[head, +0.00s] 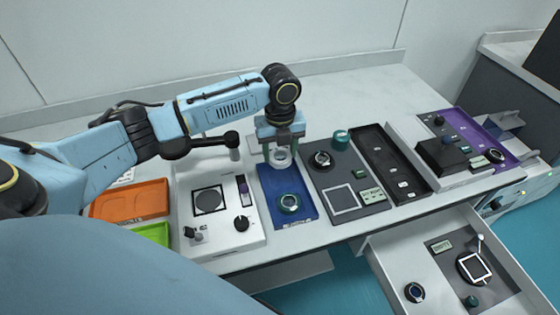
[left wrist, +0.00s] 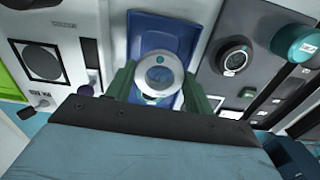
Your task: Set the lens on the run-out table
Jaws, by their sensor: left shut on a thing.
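My left gripper (head: 281,145) is shut on a pale ring-shaped lens (head: 281,158) and holds it over the far part of a blue tray (head: 270,182). In the left wrist view the lens (left wrist: 148,84) sits between the two green fingers of the gripper (left wrist: 160,88), with the blue tray (left wrist: 178,28) behind it. A teal-rimmed round piece (head: 290,203) stands on the near part of the tray. Left of the tray is a white unit with a dark round plate (head: 208,200), possibly the run-out table; its plate looks bare. My right gripper is not in view.
A dark grey board (head: 350,178) with a round black mount (head: 322,159) and a teal cap (head: 341,138) lies right of the tray. A black trough (head: 384,155) follows. Orange (head: 130,202) and green trays lie left. An open drawer (head: 440,290) juts out at front right.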

